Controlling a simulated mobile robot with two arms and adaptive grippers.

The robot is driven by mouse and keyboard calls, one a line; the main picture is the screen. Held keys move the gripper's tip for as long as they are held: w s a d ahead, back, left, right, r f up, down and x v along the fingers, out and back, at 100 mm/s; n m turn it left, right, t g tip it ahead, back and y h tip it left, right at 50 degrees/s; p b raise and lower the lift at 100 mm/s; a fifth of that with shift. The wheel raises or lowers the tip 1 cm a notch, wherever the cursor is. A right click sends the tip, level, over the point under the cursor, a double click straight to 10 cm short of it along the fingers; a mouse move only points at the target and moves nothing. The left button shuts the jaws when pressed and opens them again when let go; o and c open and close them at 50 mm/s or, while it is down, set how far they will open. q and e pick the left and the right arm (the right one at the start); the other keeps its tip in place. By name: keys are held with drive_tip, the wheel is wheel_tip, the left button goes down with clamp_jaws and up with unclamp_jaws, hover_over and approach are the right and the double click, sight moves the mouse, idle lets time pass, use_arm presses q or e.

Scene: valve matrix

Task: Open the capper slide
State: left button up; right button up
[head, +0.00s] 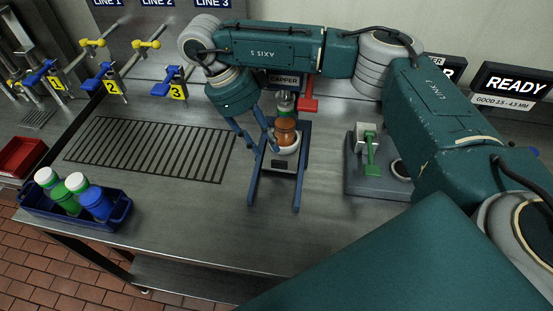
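The capper (283,79), with its label on top, stands at the back middle of the steel bench. Two dark blue rails (299,180) run forward from it. An orange-brown bottle (286,133) stands in a white round holder (288,148) between the rails, under a green and grey head (285,103). A red part (309,104) sticks out at the capper's right. My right gripper (260,148) reaches down at the left of the bottle, with its fingers apart. Whether it touches the holder or slide I cannot tell. My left gripper is not in view.
A blue crate (120,214) with white-capped bottles stands at the front left. A slotted drain grate (150,148) lies left of the capper. A grey fixture with a green lever (371,158) stands at the right. Yellow and blue valves (104,74) line the back left.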

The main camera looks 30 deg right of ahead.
sight(278, 162)
drive_tip(key=p+x, duration=0.2)
drive_tip(key=x, duration=0.5)
drive_tip(key=shift+d+r, duration=0.1)
drive_tip(key=shift+d+f, duration=0.1)
drive_tip(key=shift+f, duration=0.4)
drive_tip(key=shift+c, duration=0.5)
clamp_jaws()
